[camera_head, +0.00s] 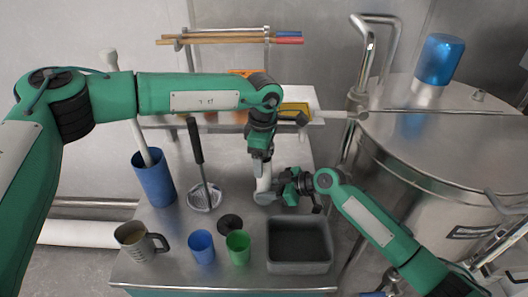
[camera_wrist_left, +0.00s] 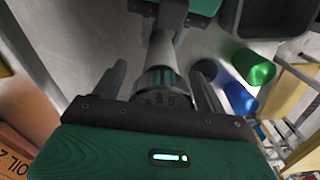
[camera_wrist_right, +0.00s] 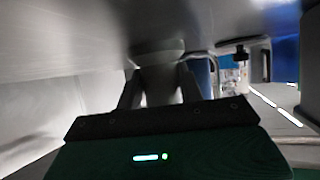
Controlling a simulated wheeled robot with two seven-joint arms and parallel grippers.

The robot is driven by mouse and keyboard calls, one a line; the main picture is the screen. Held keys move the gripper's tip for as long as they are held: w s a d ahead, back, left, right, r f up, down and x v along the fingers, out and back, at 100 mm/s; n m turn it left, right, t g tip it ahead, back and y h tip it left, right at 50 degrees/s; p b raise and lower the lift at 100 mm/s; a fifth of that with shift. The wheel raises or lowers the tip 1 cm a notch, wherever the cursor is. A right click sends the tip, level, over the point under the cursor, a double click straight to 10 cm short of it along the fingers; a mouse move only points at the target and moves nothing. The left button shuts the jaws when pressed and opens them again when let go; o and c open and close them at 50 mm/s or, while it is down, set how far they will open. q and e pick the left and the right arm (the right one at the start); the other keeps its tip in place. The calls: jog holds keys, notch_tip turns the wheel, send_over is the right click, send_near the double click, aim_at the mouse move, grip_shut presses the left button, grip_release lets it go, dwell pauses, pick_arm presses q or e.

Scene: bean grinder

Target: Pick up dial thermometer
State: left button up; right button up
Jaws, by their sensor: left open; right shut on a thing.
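A grey cylindrical device with a ribbed dark-green band (camera_wrist_left: 160,80) stands between my two grippers; its grey body shows in the head view (camera_head: 264,180). My left gripper (camera_head: 261,160) is above it, pointing down. Its open fingers (camera_wrist_left: 158,82) are on either side of the device's top, and contact cannot be told. My right gripper (camera_head: 279,196) is shut low on the same device from the right. In the right wrist view a grey rounded part (camera_wrist_right: 160,58) lies between its fingers. I cannot clearly make out a dial thermometer; my arms hide part of the worktop.
A grey bin (camera_head: 298,268), green cup (camera_head: 238,248), blue cup (camera_head: 201,247) and steel jug (camera_head: 138,243) line the front edge. A large steel tank (camera_head: 440,140) is at right.

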pick_arm(q)
jog(key=c, duration=1.1)
notch_tip(320, 180, up, 18)
jog(key=shift+r, duration=0.1)
pick_arm(e)
jog(key=o, duration=0.8)
jog(key=shift+d, duration=0.1)
